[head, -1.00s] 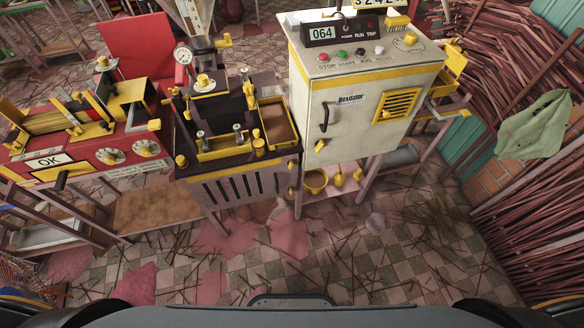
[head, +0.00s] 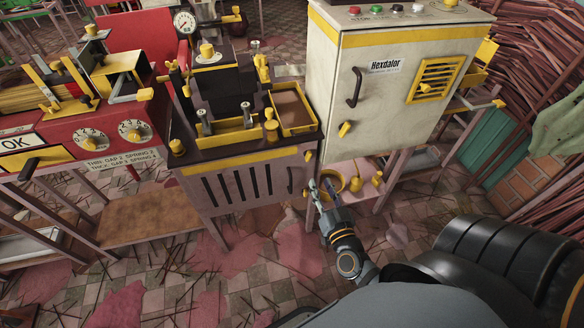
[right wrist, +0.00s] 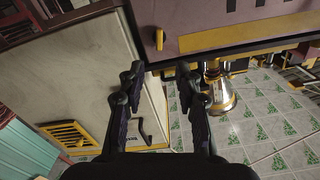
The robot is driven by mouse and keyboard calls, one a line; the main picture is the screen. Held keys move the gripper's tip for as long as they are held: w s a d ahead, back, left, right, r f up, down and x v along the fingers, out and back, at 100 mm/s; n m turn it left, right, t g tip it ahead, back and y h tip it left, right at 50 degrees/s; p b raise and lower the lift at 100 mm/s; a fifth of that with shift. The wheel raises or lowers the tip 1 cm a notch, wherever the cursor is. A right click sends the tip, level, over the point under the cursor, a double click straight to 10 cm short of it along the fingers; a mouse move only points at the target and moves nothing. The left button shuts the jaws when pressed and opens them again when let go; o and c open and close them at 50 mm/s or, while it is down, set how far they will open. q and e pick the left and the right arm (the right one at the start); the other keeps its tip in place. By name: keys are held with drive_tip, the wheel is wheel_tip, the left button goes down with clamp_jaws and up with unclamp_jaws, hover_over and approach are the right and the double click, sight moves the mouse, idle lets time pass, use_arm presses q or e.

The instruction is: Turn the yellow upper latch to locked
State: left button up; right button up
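A small yellow latch (head: 309,156) is at the upper right edge of the slotted front panel (head: 240,186) of the dark extruder. Another yellow latch (head: 306,193) sits below it. In the right wrist view a yellow latch (right wrist: 159,40) shows beyond the fingertips, at the panel's edge; its exact turn is too small to judge. My right gripper (head: 321,188) is low in front of the panel's right edge, near the latches, with no clear contact. In the right wrist view my right gripper (right wrist: 160,75) is open and empty. My left gripper is not in view.
A pale cabinet (head: 390,100) with a dark handle, a yellow knob (head: 344,129) and a yellow grille (head: 437,78) stands right of the extruder. A yellow bowl (head: 331,181) is on the low shelf beneath. A red machine (head: 110,135) stands left. The tiled floor in front is littered with sticks.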

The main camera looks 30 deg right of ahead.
sight(310, 158)
drive_tip(key=x, duration=1)
drive_tip(key=shift+w+p, duration=0.2)
drive_tip(key=shift+p, duration=0.1)
clamp_jaws()
